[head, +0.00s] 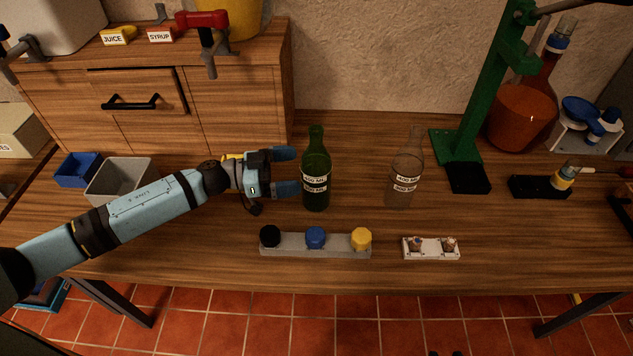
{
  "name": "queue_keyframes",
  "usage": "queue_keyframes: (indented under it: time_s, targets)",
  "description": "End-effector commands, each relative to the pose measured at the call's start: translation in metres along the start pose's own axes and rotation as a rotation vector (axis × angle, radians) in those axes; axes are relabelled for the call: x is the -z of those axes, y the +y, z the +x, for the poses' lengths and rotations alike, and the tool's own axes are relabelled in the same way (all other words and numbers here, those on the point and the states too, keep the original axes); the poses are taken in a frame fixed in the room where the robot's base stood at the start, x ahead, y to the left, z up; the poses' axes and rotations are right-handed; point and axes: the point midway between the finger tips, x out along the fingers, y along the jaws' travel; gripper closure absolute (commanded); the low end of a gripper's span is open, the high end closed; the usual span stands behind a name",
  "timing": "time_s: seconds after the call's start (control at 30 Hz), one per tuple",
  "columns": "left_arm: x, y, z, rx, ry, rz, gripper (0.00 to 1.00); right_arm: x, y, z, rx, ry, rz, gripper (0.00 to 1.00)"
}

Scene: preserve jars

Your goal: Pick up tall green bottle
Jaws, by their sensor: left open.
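The tall green bottle (317,173) stands upright on the wooden table in the middle of the head view. It has a white label and its neck is uncovered. My left gripper (290,171) is open just to the left of the bottle. Its two blue-tipped fingers point right toward the bottle, one higher and one lower in the picture. Whether a fingertip touches the glass I cannot tell. My right gripper is not in view.
A clear bottle (406,170) stands to the right. A grey rack (316,251) with black, blue and yellow caps and a white cork holder (431,248) lie in front. A green press stand (462,160) is at right. A grey bin (117,181) and a blue bin (77,170) are at left.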

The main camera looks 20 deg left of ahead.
Motion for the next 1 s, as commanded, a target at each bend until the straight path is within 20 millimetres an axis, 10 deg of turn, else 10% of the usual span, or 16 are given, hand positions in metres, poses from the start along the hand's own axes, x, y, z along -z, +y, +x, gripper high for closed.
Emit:
queue_keyframes:
  time_s: [0.77, 1.0]
  targets:
    - [-0.001, -0.001, 0.06, 0.0, 0.0, -0.001, 0.0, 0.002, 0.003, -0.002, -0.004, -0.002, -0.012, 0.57]
    - [-0.001, 0.0, 0.06, 0.0, 0.0, -0.001, 0.51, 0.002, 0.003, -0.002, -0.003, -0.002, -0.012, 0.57]
